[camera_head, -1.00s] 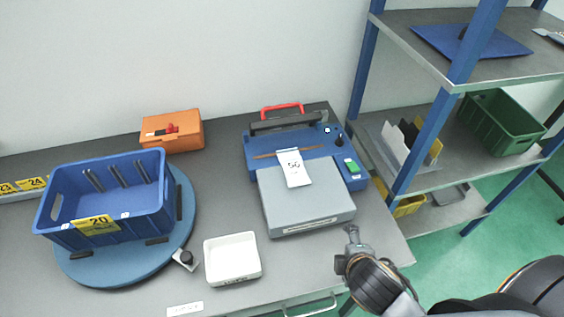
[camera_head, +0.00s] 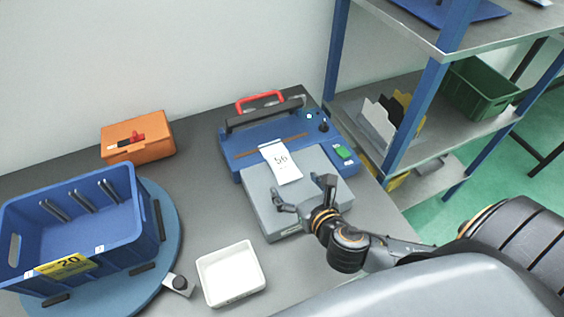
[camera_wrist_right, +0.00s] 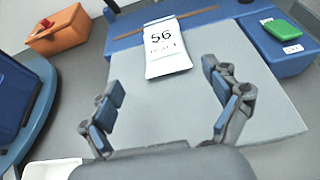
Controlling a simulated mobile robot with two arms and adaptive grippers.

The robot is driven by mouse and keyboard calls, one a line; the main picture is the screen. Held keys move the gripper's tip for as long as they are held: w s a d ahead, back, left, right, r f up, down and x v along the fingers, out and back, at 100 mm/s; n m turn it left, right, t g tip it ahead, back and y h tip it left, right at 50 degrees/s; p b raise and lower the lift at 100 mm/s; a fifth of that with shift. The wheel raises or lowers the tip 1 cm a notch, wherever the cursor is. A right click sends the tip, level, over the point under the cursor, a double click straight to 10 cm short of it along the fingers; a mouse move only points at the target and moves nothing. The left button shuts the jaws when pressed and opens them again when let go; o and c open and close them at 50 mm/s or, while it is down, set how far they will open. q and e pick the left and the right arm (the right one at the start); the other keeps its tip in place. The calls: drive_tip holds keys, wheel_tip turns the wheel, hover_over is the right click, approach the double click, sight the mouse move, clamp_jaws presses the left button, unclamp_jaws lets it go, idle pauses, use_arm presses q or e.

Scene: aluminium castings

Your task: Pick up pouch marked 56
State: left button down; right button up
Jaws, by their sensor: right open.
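The white pouch marked 56 (camera_head: 281,163) lies on the blue and grey machine, across the front of its blue part and onto the grey plate (camera_head: 262,203). It also shows in the right wrist view (camera_wrist_right: 166,48), flat and readable. My right gripper (camera_head: 306,190) is open and empty over the grey plate, on the near side of the pouch. In the right wrist view its two fingers (camera_wrist_right: 163,106) stand wide apart, with the pouch beyond them and between their lines. My left gripper is not in view.
A white tray (camera_head: 204,270) stands left of the machine. A blue crate marked 20 (camera_head: 130,228) sits on a round blue turntable (camera_head: 172,240). An orange case (camera_head: 150,150) is at the back. A shelf rack with blue posts (camera_head: 340,60) stands close on the right.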

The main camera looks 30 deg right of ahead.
sight(287, 171)
drive_tip(key=shift+w+f, duration=0.25)
drive_tip(key=shift+w, duration=0.35)
drive_tip(key=shift+w+d+f, duration=0.1)
drive_tip(key=shift+w+d, duration=0.05)
drive_tip(key=shift+w, duration=0.3)
drive_tip(key=x, duration=0.1)
drive_tip(key=p+x, duration=0.1)
drive_tip(key=x, duration=0.2)
drive_tip(key=shift+w+d+f, duration=0.15)
drive_tip(key=shift+w+d, duration=0.15)
drive_tip(key=shift+w, duration=0.05)
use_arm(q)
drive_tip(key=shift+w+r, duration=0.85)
use_arm(e)
drive_tip(key=shift+s, duration=0.1)
drive_tip(key=c, duration=0.7)
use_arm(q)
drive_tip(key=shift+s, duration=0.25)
use_arm(e)
drive_tip(key=c, duration=0.7)
